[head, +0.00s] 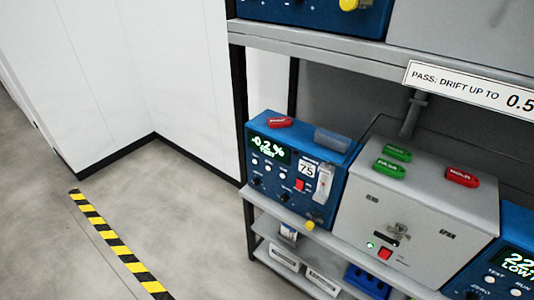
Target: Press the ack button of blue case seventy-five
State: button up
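The blue case seventy-five (338,158) stands on the middle shelf, at its left end. Its front carries the number label 75 (307,168) and a lit display (270,150) reading about -0.2 % with a small word below. Under the display are several small pale buttons and dark knobs, and a red switch or button (299,185) sits below the label. The lettering by the buttons is too small to read, so I cannot tell which is ack. A yellow knob (309,224) is at the lower right of the front. My gripper is not in view.
A red tag (280,122) lies on the case. A grey unit (415,220) with green and red tags stands to its right, then another blue case (515,265). A sign (470,88) hangs from the upper shelf. Open floor (195,230) lies left, with a striped line (118,245).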

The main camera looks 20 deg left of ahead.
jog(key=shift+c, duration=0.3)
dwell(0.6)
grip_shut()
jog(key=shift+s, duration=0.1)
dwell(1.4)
